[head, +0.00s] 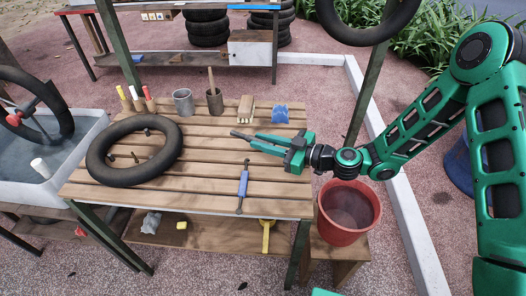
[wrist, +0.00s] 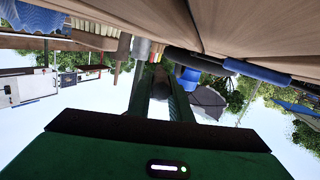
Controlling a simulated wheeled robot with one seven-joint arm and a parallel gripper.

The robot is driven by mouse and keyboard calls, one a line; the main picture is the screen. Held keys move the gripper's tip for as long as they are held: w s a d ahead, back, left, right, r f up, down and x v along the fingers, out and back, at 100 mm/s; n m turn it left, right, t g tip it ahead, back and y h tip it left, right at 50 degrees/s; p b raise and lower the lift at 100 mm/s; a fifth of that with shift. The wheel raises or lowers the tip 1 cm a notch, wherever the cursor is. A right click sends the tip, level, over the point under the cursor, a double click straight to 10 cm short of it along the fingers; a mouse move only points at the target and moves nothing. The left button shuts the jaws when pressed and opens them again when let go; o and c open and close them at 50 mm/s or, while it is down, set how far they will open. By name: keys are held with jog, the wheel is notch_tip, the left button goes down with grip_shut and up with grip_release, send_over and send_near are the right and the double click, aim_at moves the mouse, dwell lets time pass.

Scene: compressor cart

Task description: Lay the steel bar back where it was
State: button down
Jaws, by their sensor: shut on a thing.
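My gripper (head: 254,142) reaches in from the right over the slatted wooden table (head: 200,199), its fingers pointing left. It is shut on the steel bar (head: 240,135), a dark, short-looking piece that sticks out to the left past the fingertips. The rest of the bar is hidden by the fingers. In the wrist view my two green fingers (wrist: 160,88) show with a dark grey thing between them, close to the table top, which fills the upper part of that picture. I cannot tell whether the bar touches the slats.
A blue-handled tool (head: 243,184) lies in front of my gripper. A black tyre (head: 100,163) lies at left. A red bucket (head: 348,218) is at right.

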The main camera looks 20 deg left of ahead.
aim_at(263, 157)
jog(key=shift+f, duration=2.25)
jog(key=shift+d+f, duration=0.1)
jog(key=shift+f, duration=0.1)
